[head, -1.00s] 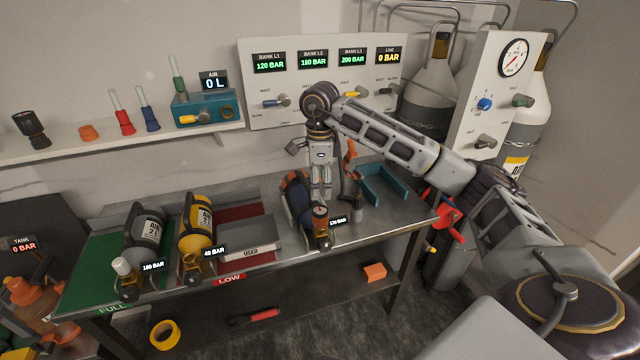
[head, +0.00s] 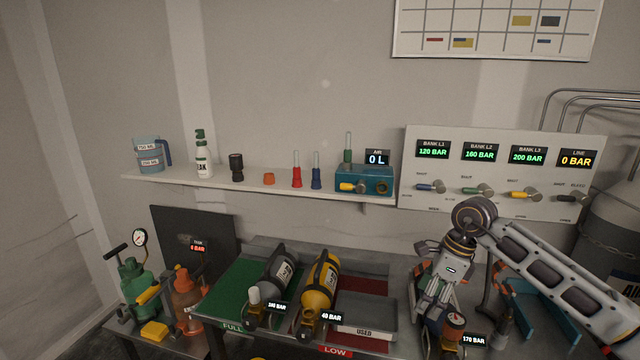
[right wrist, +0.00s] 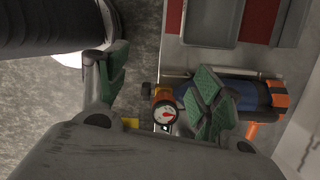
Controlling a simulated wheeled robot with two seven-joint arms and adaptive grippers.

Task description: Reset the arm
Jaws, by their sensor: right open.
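My right arm comes in from the right in the head view. Its gripper (head: 431,318) points down over the bench, open, beside a dark blue cylinder with orange bands. In the right wrist view, the green-padded fingers (right wrist: 162,75) stand wide apart with nothing held between them. One finger overlaps the blue and orange cylinder (right wrist: 246,94) and hides part of it; I cannot tell whether they touch. Its gauge (right wrist: 164,114) shows near that finger. The 170 BAR tag (head: 474,340) shows beside it in the head view. My left gripper is not in view.
A grey cylinder (head: 276,276) and a yellow cylinder (head: 321,281) lie on the bench, left of a grey USED tray (head: 366,318). A blue holder (head: 540,292) is right of the gripper. Behind are a shelf (head: 220,186) and a valve panel (head: 500,150).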

